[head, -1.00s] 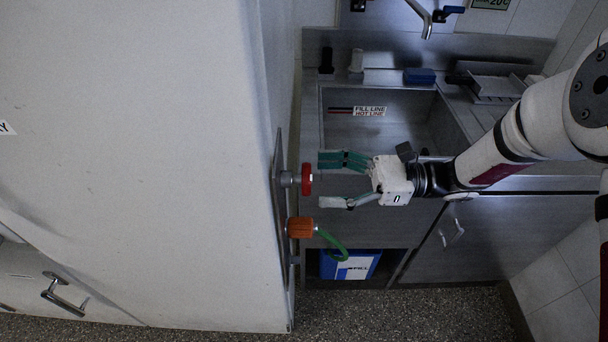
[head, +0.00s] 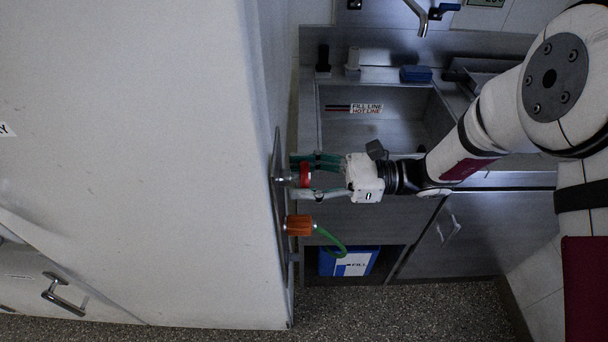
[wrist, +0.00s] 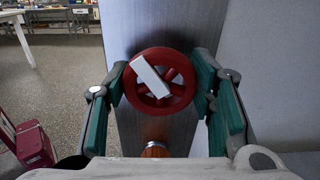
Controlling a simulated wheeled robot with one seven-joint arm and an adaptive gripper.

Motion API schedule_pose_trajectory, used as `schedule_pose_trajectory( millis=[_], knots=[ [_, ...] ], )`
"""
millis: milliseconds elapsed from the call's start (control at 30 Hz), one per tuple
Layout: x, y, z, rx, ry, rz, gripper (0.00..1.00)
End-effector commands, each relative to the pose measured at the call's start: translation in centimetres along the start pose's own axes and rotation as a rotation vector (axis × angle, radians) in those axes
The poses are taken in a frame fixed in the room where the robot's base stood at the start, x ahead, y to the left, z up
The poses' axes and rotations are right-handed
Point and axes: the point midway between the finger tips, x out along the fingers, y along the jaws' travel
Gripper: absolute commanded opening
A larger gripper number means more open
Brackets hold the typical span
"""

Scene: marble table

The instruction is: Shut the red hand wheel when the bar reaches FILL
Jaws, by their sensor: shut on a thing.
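The red hand wheel (head: 305,174) sits on a metal stub on the upright plate at the cabinet's edge. My gripper (head: 297,177) reaches it from the right, with its green-padded fingers above and below. In the wrist view the red wheel (wrist: 182,96) lies between the two pads, which are closed against its rim. A white bar-shaped piece crosses the wheel's face. A blue container (head: 333,262) with a white FILL label (head: 356,264) stands in the opening below the sink. I cannot make out a level bar on it.
An orange fitting (head: 299,225) with a green hose (head: 329,240) sits just below the wheel. The large pale cabinet (head: 140,150) fills the left. A sink (head: 390,134) with a FILL LINE and HOT LINE label (head: 366,108) is behind my gripper.

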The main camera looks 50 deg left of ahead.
Motion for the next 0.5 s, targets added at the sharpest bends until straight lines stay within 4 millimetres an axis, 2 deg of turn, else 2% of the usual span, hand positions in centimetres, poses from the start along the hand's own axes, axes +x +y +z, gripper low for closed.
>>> schedule_pose_trajectory(
  millis=[267,500],
  knots=[
    [-0.02,-0.04,0.09,0.041,-0.002,-0.002,0.22],
    [-0.07,-0.08,0.16,0.181,-0.003,-0.004,0.22]
  ],
)
